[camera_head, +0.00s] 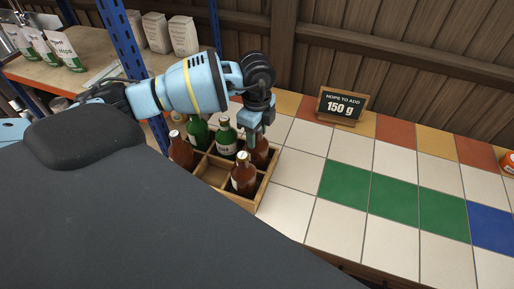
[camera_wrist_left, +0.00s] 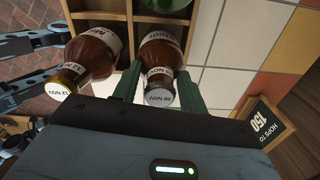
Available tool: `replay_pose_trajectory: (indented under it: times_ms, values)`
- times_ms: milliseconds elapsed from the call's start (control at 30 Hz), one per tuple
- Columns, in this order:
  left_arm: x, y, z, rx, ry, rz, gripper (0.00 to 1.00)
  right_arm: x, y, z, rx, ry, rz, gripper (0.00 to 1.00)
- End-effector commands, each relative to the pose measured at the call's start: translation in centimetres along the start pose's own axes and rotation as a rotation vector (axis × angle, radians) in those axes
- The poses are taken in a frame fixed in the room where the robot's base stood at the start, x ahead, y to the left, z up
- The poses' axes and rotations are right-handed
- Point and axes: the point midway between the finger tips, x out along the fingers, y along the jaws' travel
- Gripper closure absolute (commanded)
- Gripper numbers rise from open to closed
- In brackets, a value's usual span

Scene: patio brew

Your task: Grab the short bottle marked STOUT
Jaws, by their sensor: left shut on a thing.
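My left gripper (camera_head: 254,132) reaches down into the wooden crate (camera_head: 262,191) on the tiled counter. It is shut on a brown bottle (camera_head: 259,153) in the crate's back right part. In the left wrist view the gripper (camera_wrist_left: 158,88) has one finger on each side of this bottle (camera_wrist_left: 160,50), whose pale cap faces the camera. The bottle's label is partly hidden and I cannot read it surely. A second brown bottle (camera_wrist_left: 92,55) with a gold-rimmed cap stands beside it, outside the fingers; in the head view this front bottle (camera_head: 244,179) is nearest. My right gripper is not in view.
Green bottles (camera_head: 226,140) and a brown bottle (camera_head: 181,152) stand in other compartments; one front compartment (camera_head: 211,174) is empty. A chalkboard sign (camera_head: 342,106) reading 150 g stands behind. A blue post (camera_head: 122,40) rises at left.

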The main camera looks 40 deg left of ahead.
Motion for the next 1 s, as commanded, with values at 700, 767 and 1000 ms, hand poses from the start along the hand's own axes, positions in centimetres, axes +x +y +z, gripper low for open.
replay_pose_trajectory:
  times_ms: [700, 767, 1000]
  values:
    - [-0.9, 0.0, 0.0, 0.001, 0.000, 0.002, 1.00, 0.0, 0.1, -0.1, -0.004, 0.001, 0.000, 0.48]
    - [-1.8, 0.0, 0.0, 0.001, 0.001, 0.001, 1.00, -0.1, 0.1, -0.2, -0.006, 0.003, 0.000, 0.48]
    - [-6.4, -0.1, 0.0, 0.000, 0.001, -0.005, 1.00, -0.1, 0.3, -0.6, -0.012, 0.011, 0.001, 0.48]
